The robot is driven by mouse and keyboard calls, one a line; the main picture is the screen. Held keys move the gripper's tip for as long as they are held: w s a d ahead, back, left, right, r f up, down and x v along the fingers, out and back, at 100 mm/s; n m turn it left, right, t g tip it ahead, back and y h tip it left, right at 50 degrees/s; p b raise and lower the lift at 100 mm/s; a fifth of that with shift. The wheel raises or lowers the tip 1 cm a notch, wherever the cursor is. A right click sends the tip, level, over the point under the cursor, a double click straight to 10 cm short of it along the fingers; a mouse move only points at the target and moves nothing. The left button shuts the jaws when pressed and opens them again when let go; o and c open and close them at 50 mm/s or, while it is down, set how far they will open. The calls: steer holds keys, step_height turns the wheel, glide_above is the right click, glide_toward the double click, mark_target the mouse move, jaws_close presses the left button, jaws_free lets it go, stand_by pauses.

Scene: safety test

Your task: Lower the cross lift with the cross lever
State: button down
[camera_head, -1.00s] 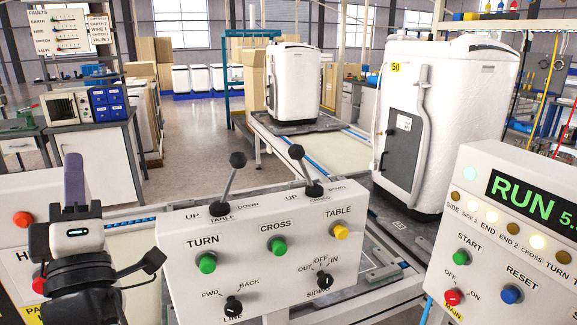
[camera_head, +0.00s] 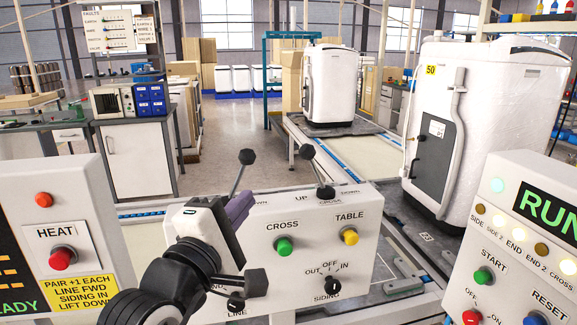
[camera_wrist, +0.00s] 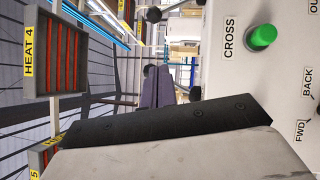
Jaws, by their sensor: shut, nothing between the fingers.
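The cross lever (camera_head: 307,153) is the right one of two black-knobbed levers on the grey control box (camera_head: 362,270). It leans left, towards its UP mark. The table lever (camera_head: 247,157) stands left of it and leans right; its base is hidden behind my gripper in the head view. My gripper (camera_head: 240,207) is shut and empty, its purple fingers at the box's upper left, apart from the cross lever. In the wrist view the purple fingers (camera_wrist: 158,88) lie near the table lever's base, and the cross lever knob (camera_wrist: 153,14) is at the top edge. I cannot make out the cross lift.
The green CROSS button (camera_head: 284,246), yellow TABLE button (camera_head: 349,236) and SIDING knob (camera_head: 333,286) are on the box's front. A HEAT panel (camera_head: 90,205) stands left, a RUN panel (camera_head: 530,245) right.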

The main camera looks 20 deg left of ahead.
mark_target(316, 168)
steer(key=w, duration=0.3)
steer(key=w+r+p, duration=0.1)
steer(key=w, duration=0.2)
steer(key=w+p, duration=0.1)
steer(key=w, duration=0.2)
steer(key=shift+w+d+r, duration=0.1)
steer(key=shift+w+r, duration=0.15)
steer(key=shift+w, duration=0.05)
steer(key=shift+w+d+r+p, duration=0.15)
steer(key=shift+w+d+p, duration=0.05)
steer(key=shift+w+d, duration=0.25)
steer(key=shift+w+d+r+p, duration=0.15)
steer(key=shift+w+d, duration=0.2)
steer(key=shift+w, duration=0.2)
steer(key=shift+w+d+r, duration=0.15)
steer(key=shift+w+d, duration=0.4)
steer(key=shift+d, duration=0.05)
steer(key=shift+w+p, duration=0.1)
steer(key=shift+p, duration=0.25)
